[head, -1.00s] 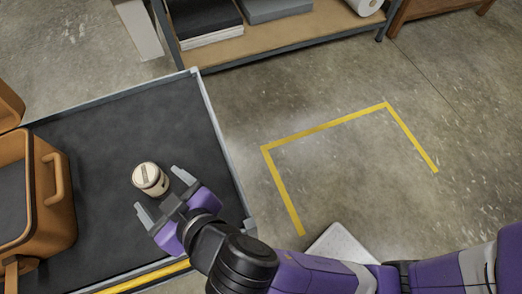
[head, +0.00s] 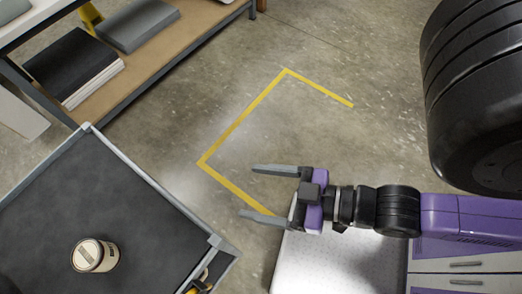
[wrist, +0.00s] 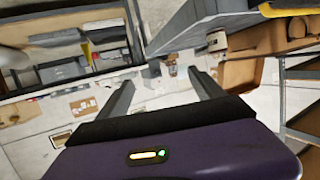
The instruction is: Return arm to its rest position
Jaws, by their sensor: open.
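My gripper (head: 258,192) is open and empty in the head view, its two grey fingers apart and pointing left. It is over the floor, beside the near end of the yellow floor line. In the wrist view my gripper (wrist: 160,92) also shows nothing between its fingers. My arm, purple and black, stretches to the right, and a large black part of it fills the upper right of the head view. A small cream jar with a dark-marked lid (head: 94,255) stands on the dark table (head: 50,200), well apart from the gripper.
A wooden-topped shelf (head: 165,62) with black and grey boxes is at the upper left. The yellow line (head: 240,118) marks a clear patch of floor. The table's raised grey rim (head: 150,180) lies left of my gripper. The wrist view shows distant shelving (wrist: 85,50).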

